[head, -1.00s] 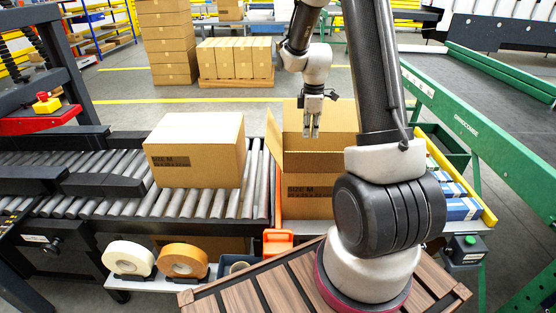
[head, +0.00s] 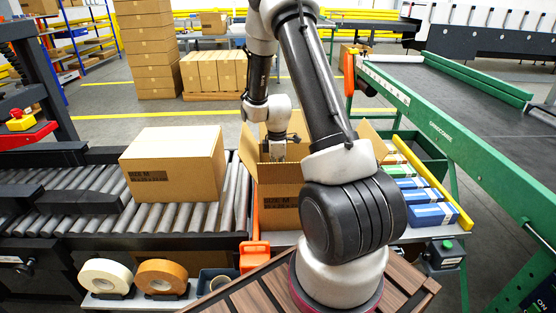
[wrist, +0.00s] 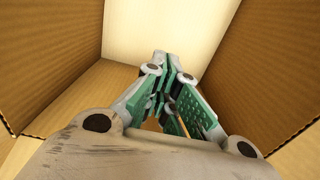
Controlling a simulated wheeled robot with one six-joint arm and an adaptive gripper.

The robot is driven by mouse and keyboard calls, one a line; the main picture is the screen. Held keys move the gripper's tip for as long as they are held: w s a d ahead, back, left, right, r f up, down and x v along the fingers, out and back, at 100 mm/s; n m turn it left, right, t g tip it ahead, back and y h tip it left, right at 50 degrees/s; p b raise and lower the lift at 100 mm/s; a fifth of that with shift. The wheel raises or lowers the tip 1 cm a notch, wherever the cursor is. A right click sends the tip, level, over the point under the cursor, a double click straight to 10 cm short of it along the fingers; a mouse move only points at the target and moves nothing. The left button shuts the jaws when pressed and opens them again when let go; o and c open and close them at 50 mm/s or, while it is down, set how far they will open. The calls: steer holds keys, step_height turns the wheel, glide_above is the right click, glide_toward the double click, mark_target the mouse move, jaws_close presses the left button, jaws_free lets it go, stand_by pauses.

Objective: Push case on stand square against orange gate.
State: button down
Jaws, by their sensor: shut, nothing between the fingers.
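The open cardboard case (head: 279,192) stands on the stand (head: 412,234) to the right of the roller conveyor, its flaps raised. A thin orange strip, apparently the orange gate (head: 256,208), shows along its left side; an orange block (head: 253,256) sits in front. I cannot tell whether the case is square against the gate. My gripper (head: 277,150) reaches down into the case and its fingertips are hidden there. In the wrist view my gripper (wrist: 172,85) is shut and empty between brown cardboard walls, with a pale panel ahead.
A closed case (head: 172,166) sits on the rollers (head: 228,195) to the left. Blue-and-white packs (head: 430,214) and a yellow rail (head: 432,180) lie right of the open case. Tape rolls (head: 161,277) stand in front. A green-framed conveyor (head: 440,130) is at right.

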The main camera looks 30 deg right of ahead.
steer(key=shift+w+a+r, duration=0.1)
steer(key=shift+w+a, duration=0.4)
steer(key=shift+a, duration=0.25)
steer(key=shift+w+a+r, duration=0.1)
steer(key=shift+w+a, duration=0.35)
steer(key=shift+a, duration=0.25)
steer(key=w+a, duration=0.4)
steer(key=a, duration=0.2)
steer(key=shift+a, duration=0.3)
